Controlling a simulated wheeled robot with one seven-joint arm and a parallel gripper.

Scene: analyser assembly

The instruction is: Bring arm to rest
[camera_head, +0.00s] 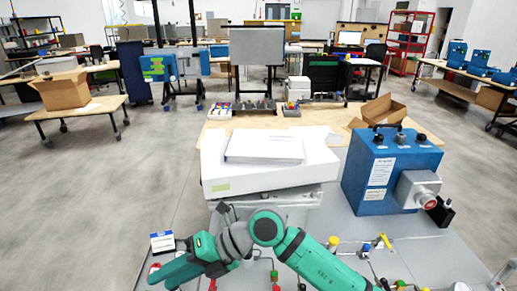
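My arm (318,262), green and grey, is folded low across the bottom of the head view. One link rises from the bottom right to a round joint in the middle, and the arm then runs down to the left edge of the work surface. I cannot make out my gripper or its fingers in this view. Nothing held by it shows.
A white box-shaped unit (262,175) stands just beyond my arm. A blue analyser case (390,170) is at the right. Small coloured fittings lie on the grey surface (425,255) at lower right. A blue-and-white box (162,242) is at the left. Open floor (80,190) lies left.

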